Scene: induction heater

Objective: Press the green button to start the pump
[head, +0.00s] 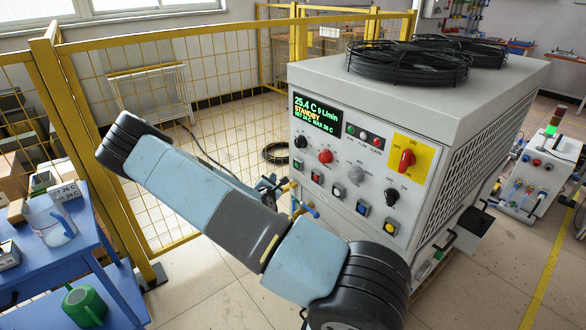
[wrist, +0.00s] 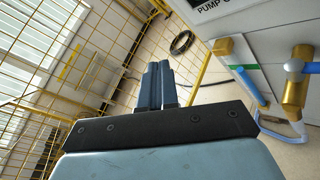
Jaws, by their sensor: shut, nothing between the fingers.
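The grey chiller cabinet (head: 345,120) stands right of centre in the head view. Its display (head: 315,113) reads 25.4 C, 0 L/min, STANDBY. The small green button (head: 300,165) is at the left end of the lower button row, beside a red one (head: 316,178). In the wrist view my gripper (wrist: 158,66) is shut and empty, its two fingers together, pointing at open floor and the fence. It is left of and below the panel, apart from it. The button is not visible in the wrist view; only the panel's lower edge with "PUMP" lettering (wrist: 215,5) shows.
Brass pipe fittings with blue handles (wrist: 297,80) stick out at the right of my gripper, below the panel. A yellow mesh fence (head: 150,90) runs behind and left. A blue table (head: 60,265) with a green watering can (head: 85,305) stands at left. A red-yellow main switch (head: 407,160) is on the panel.

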